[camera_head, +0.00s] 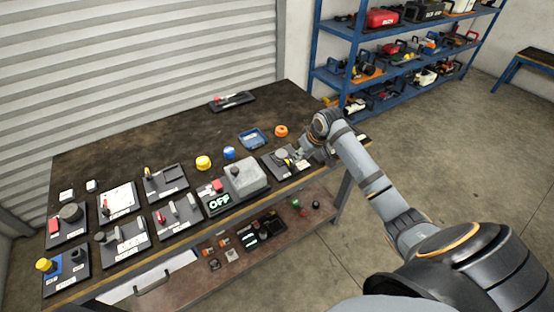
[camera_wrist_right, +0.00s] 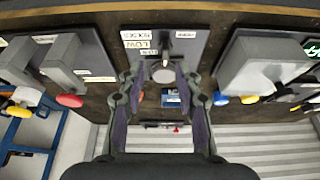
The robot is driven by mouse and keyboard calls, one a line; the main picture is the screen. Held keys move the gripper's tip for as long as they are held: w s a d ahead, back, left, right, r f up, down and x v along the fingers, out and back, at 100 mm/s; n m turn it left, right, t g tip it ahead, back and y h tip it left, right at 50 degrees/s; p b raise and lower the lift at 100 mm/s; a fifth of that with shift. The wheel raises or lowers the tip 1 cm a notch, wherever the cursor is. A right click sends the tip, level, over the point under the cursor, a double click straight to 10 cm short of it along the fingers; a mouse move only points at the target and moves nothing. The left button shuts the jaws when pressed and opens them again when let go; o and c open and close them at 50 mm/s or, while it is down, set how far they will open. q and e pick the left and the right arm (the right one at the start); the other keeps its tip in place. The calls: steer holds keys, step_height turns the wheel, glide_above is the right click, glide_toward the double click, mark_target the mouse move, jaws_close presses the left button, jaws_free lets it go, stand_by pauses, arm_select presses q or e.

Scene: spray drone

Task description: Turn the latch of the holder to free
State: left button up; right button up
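A dark plate (camera_head: 270,165) with a rounded dark part and small white labels lies near the table's front edge, at the right of the row. I take it for the holder. In the right wrist view, a plate (camera_wrist_right: 205,40) with white labels shows straight ahead, with a thin grey lever (camera_wrist_right: 164,45) above a round grey part (camera_wrist_right: 163,75). My right gripper (camera_head: 304,153) is at the plate's right side in the head view. In the wrist view its fingers (camera_wrist_right: 160,72) are apart, either side of the round part; contact cannot be told. My left gripper is out of view.
A grey box (camera_head: 246,178) with a lit OFF panel (camera_head: 219,202) stands left of the plate. A blue tray (camera_head: 252,139) and an orange round piece (camera_head: 281,131) lie behind it. Several other device plates fill the left. The back of the table is mostly clear.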

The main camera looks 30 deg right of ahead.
mark_target(293, 163)
steer(key=x, duration=0.5)
steer(key=w+a+x, duration=0.1)
steer(key=x, duration=0.1)
steer(key=shift+w+r, duration=0.1)
steer(key=shift+w, duration=0.05)
steer(key=shift+f, duration=0.3)
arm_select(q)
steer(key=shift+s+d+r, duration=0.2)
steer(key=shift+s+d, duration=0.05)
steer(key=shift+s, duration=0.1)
arm_select(e)
steer(key=shift+w, duration=0.1)
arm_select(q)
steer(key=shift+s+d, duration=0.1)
arm_select(e)
jaws_close()
